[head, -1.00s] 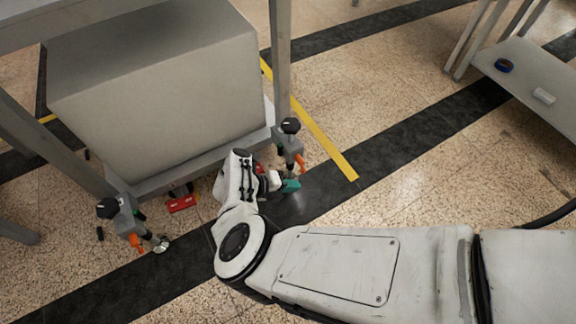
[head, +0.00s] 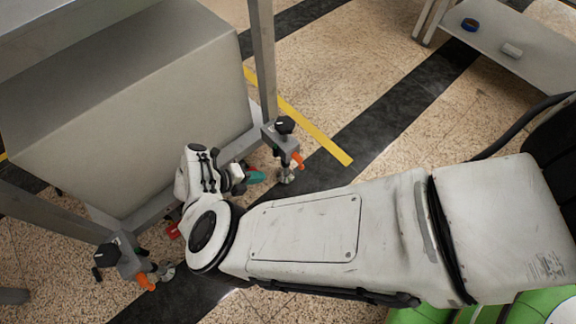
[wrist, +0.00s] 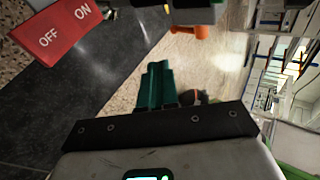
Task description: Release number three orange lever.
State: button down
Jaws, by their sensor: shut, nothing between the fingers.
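Two orange levers show in the head view, each on a grey corner unit with a black knob and a round foot. The right orange lever (head: 297,160) hangs from the right unit (head: 280,138). The left orange lever (head: 145,281) is on the left unit (head: 127,258). I cannot read a number on either. My gripper (head: 256,177), with teal fingers, is shut and empty, just left of the right unit and apart from its lever. In the wrist view the shut fingers (wrist: 157,85) point toward an orange lever (wrist: 201,32) near the top edge, apart from it.
A red ON/OFF pedal (wrist: 58,28) is at upper left in the wrist view; its edge (head: 173,231) shows beside my arm. A large grey block (head: 130,110) stands on the frame behind. A shelf (head: 520,60) is at upper right. Floor right of the right unit is clear.

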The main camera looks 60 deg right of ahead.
aim_at(301, 164)
jog(key=s+d+r+b+x, duration=0.1)
jog(key=r+b+x, duration=0.1)
jog(key=x, duration=1)
jog(key=shift+d+b, duration=0.55)
jog(key=shift+b, duration=0.2)
